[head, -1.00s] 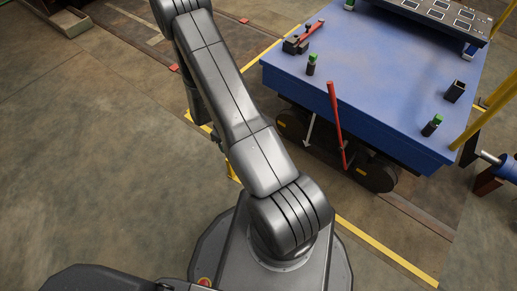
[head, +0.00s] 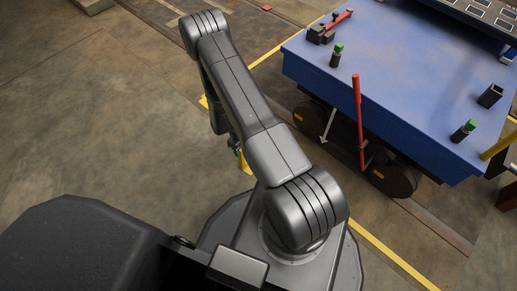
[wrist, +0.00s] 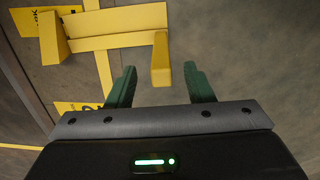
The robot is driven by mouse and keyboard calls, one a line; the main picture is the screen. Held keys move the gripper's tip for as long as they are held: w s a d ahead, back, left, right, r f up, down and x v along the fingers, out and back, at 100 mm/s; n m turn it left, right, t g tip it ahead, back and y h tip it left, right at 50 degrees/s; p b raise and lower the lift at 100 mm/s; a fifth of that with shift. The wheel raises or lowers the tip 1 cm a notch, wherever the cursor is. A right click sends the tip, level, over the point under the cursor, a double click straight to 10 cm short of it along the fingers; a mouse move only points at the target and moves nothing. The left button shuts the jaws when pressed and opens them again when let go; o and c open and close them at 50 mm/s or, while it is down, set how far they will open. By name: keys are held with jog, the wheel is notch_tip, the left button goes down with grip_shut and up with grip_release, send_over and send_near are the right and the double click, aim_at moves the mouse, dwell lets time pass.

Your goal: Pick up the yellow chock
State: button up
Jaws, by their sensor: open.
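The yellow chock (wrist: 115,35) shows in the wrist view as joined yellow bars with a wedge-like block at the left and a narrow block at the right. My gripper (wrist: 160,86) is open, with its two green fingers apart. The narrow right block lies ahead of the gap, between the lines of the fingers, and nothing is held. Whether a finger touches it I cannot tell. In the head view my arm hides most of the gripper, and only a bit of yellow (head: 245,162) shows beside it.
A blue cart (head: 400,85) with a red lever (head: 358,110) and dark wheels (head: 392,180) stands to the right on rails. Small posts with green tops (head: 337,54) stand on its deck. A yellow floor line (head: 385,255) runs beside it. The floor at left is clear.

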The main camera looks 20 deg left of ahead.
notch_tip(320, 180, down, 5)
jog(key=shift+s+d+r+b, duration=0.1)
jog(key=shift+d+b, duration=0.05)
jog(key=shift+b, duration=0.8)
jog(key=shift+c, duration=0.2)
grip_shut()
dwell(0.5)
